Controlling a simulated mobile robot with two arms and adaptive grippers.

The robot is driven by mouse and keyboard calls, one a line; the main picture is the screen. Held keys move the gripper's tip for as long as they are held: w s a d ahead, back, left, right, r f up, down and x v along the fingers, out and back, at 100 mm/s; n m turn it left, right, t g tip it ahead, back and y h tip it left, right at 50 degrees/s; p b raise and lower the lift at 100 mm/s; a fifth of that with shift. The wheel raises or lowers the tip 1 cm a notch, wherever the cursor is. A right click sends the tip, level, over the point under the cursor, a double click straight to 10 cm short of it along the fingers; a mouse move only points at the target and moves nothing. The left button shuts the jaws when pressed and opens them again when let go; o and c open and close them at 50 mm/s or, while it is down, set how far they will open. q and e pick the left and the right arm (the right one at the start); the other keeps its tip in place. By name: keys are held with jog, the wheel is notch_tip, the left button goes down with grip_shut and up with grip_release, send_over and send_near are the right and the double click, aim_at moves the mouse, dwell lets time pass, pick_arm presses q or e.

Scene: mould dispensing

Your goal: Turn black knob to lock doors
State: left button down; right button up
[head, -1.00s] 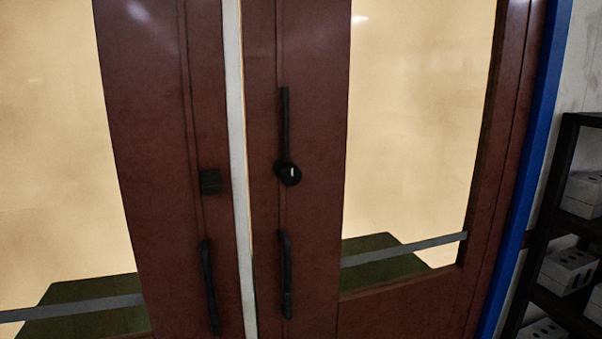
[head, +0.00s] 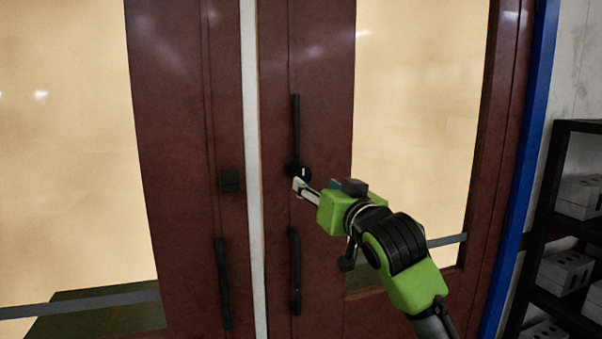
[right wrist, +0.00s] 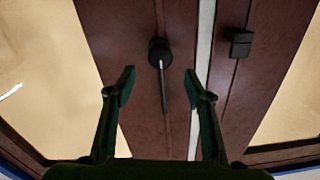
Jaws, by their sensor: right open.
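The black knob (head: 297,171) is on the right-hand dark red door (head: 320,100), at the lower end of a vertical black bar (head: 296,125). My right gripper (head: 299,188) is in front of the knob and partly covers its lower side in the head view. In the right wrist view, the black knob (right wrist: 159,50) shows a pale mark and lies ahead, beyond the tips of my open right gripper (right wrist: 158,86). Nothing is between its fingers but a view of the door and bar. My left gripper is not in view.
A black block (head: 230,181) is on the left-hand door (head: 185,110). Black handles (head: 222,285) and (head: 295,270) are below, one per door, with a pale strip (head: 251,120) between the doors. A black shelf (head: 550,220) with grey boxes stands right.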

aim_at(304, 175)
jog(key=p+x, duration=0.2)
jog(key=x, duration=0.7)
jog(key=shift+w+p, duration=0.15)
jog(key=shift+p, duration=0.25)
jog(key=shift+w+a+f, duration=0.1)
jog(key=shift+w+a, duration=0.2)
jog(key=shift+w, duration=0.35)
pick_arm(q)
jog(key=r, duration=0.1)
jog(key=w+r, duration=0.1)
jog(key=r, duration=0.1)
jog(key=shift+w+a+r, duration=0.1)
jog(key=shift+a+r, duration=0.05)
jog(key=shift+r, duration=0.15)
pick_arm(e)
jog(key=shift+w, duration=0.1)
grip_shut()
